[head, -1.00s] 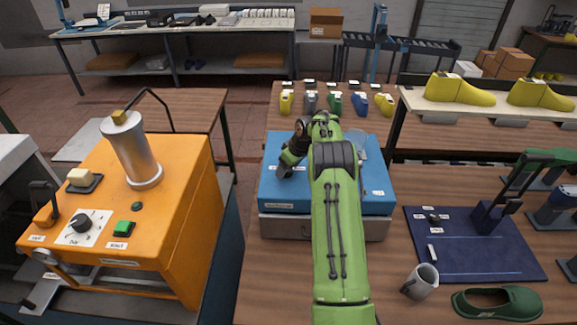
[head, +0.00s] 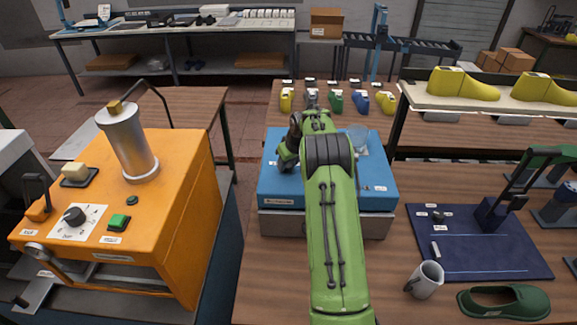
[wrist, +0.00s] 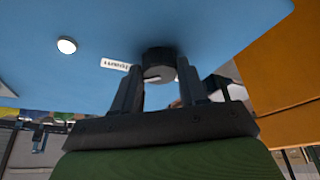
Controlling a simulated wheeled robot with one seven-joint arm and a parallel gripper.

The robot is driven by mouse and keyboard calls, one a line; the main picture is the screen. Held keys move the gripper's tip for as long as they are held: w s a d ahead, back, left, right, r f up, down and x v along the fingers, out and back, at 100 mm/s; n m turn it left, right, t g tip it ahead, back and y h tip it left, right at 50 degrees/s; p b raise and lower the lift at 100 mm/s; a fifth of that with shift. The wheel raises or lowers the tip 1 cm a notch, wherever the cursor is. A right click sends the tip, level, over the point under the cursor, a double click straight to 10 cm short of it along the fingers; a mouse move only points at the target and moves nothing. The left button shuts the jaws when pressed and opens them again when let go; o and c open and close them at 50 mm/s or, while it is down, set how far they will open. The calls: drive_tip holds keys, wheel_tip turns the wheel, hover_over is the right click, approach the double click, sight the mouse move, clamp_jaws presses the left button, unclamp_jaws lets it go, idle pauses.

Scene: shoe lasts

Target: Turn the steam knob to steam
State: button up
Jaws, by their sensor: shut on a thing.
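The steam knob (wrist: 158,62) is a short dark round knob on the face of the blue box (wrist: 110,25). My gripper (wrist: 157,82) has one dark finger on each side of it in the wrist view and is shut on it. A small white label lies beside the knob, its text too small to read surely. In the head view, my gripper (head: 285,160) is at the left part of the blue box (head: 330,195); the knob is hidden there behind my gripper and arm.
An orange machine (head: 185,220) with a metal cylinder and its own dial stands at left. A blue mat (head: 480,255), a mug (head: 425,280) and a green clog (head: 503,303) lie at right. Coloured lasts stand behind the box. The table in front of the box is clear.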

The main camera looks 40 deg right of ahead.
drive_tip(key=o, duration=1.1)
drive_tip(key=shift+c, duration=0.2)
drive_tip(key=v, duration=1.6)
drive_tip(key=shift+w, duration=0.15)
